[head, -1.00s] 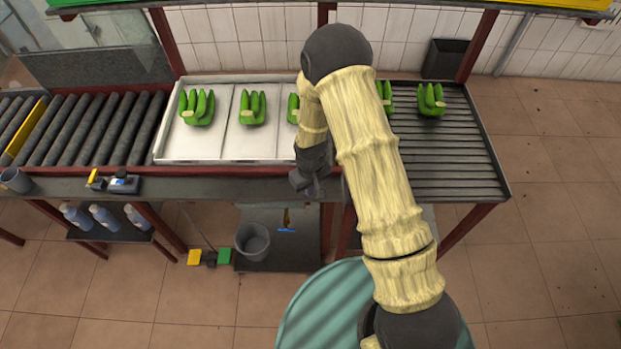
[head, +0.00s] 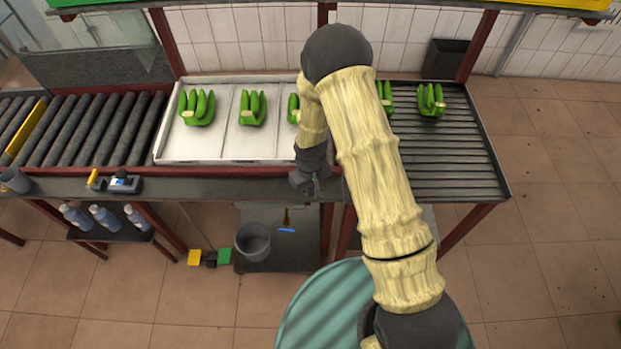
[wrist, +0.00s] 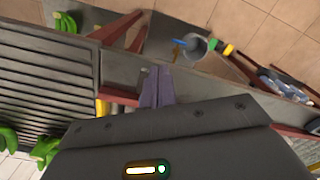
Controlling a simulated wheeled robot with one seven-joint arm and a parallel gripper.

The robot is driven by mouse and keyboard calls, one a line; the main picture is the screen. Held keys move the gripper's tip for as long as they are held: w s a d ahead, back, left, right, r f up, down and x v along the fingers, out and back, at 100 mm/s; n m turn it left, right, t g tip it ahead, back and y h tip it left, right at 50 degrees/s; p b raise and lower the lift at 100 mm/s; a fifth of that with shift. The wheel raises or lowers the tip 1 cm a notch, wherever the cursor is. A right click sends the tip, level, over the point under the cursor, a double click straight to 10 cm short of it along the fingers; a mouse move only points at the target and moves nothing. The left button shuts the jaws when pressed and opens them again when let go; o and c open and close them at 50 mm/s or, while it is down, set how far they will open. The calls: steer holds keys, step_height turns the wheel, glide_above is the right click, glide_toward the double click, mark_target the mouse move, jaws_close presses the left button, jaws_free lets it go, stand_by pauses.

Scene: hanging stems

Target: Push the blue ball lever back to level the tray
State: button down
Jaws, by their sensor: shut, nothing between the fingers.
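The pale metal tray (head: 222,150) lies on the bench in the head view, with green banana bunches (head: 197,107) on it. Its right part is hidden behind my arm. I cannot make out a blue ball lever in either view. My gripper (head: 309,188) hangs at the front edge of the bench, near the tray's front right corner. In the wrist view its fingers (wrist: 156,78) are together, with nothing between them. I cannot tell whether it touches anything.
A slatted dark rack (head: 445,150) is on the right and a roller conveyor (head: 95,130) on the left. Below are a grey bucket (head: 253,242), a small blue-ended tool (head: 286,229) and several bottles (head: 105,217). Red posts support the bench. The front floor is open at left.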

stand_by(0.5)
step_height(320, 180, down, 3)
steer(key=b, duration=0.2)
steer(key=shift+b, duration=0.3)
steer(key=shift+w, duration=0.1)
stand_by(0.4)
steer(key=shift+w+d+b, duration=0.15)
steer(key=shift+w+b, duration=0.6)
steer(key=shift+w, duration=3.25)
steer(key=shift+w+r, duration=0.1)
steer(key=shift+w, duration=0.4)
steer(key=shift+s, duration=0.6)
